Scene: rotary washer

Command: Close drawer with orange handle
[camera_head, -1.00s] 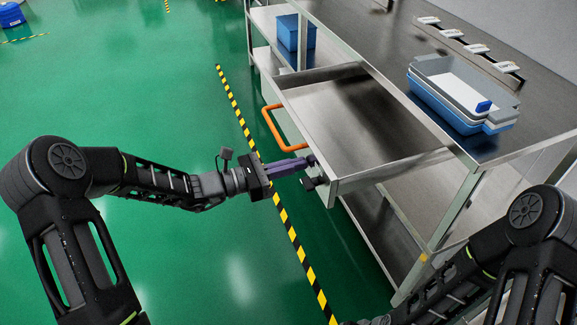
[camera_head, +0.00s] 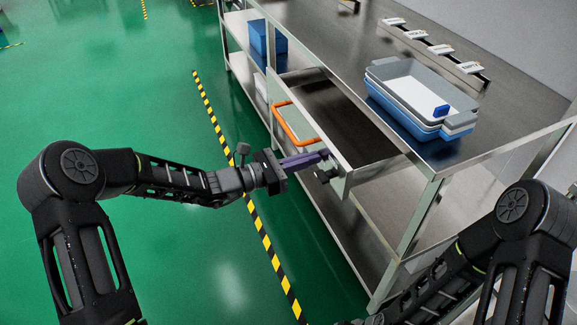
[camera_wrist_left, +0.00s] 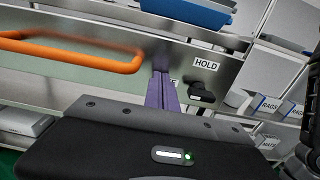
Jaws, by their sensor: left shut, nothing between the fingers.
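The metal drawer (camera_head: 345,118) sticks partly out of the steel workbench, its front facing left. Its orange handle (camera_head: 291,122) is on the front panel and also shows in the left wrist view (camera_wrist_left: 70,55). My left gripper (camera_head: 322,156) is shut, with nothing between its purple fingers. Its fingertips are at the drawer's front panel, beside the near end of the handle and not around it. In the left wrist view the fingers (camera_wrist_left: 162,92) point at the panel between the handle and a HOLD label (camera_wrist_left: 206,64). My right gripper is out of view.
Stacked blue, white and grey trays (camera_head: 420,95) stand on the workbench top (camera_head: 330,35). A blue bin (camera_head: 266,38) sits on the shelf at the back. Yellow-black tape (camera_head: 235,155) marks the green floor, which is clear at left.

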